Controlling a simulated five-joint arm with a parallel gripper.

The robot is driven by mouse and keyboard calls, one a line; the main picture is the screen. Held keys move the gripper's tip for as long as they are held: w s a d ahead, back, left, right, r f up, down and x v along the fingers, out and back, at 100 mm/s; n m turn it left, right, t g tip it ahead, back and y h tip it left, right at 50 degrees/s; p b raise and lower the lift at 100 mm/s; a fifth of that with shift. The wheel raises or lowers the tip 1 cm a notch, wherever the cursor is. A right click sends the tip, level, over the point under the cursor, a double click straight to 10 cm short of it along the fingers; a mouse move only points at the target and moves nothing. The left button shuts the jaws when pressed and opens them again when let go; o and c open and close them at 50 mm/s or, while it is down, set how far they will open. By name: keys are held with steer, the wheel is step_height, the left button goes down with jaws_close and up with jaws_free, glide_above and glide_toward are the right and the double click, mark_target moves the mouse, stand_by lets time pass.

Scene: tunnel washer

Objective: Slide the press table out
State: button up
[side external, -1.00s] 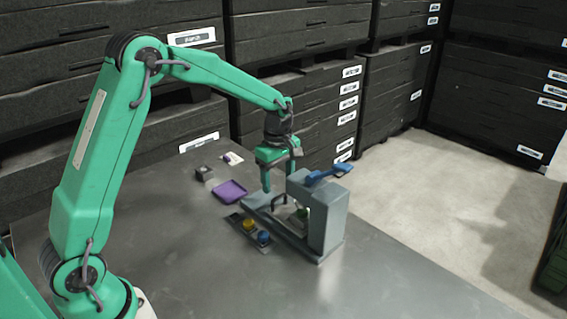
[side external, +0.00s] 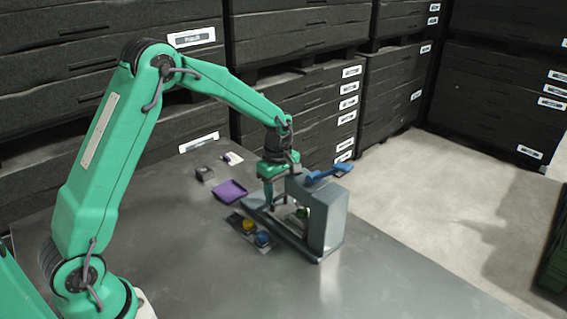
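The grey press (side external: 331,222) stands on the metal table, with a blue lever (side external: 322,175) on top and a long low base (side external: 290,238) reaching left from it. A small green piece (side external: 301,212) shows inside its opening. The press table and its handle are small and partly hidden, so I cannot make out exactly where the press table sits. My gripper (side external: 270,204) is low over the left part of the base, pointing down, at the dark handle. I cannot tell whether its fingers are around the handle or only beside it.
A dark tray (side external: 236,220) with a yellow piece (side external: 249,225) and a blue piece (side external: 263,238) lies in front of the press. A purple tray (side external: 230,190), a small dark block (side external: 204,173) and a white item (side external: 236,157) lie further left. The front of the table is clear.

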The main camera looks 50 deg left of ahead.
steer(key=shift+s+a, duration=0.1)
steer(key=shift+s, duration=0.1)
steer(key=shift+c, duration=0.6)
steer(key=a, duration=1.1)
steer(key=shift+s+a+f, duration=0.1)
steer(key=shift+a, duration=0.05)
steer(key=shift+c, duration=0.3)
steer(key=o, duration=1.3)
steer(key=shift+c, duration=0.2)
steer(key=shift+r, duration=0.2)
step_height(320, 180, up, 8)
steer(key=shift+f, duration=0.25)
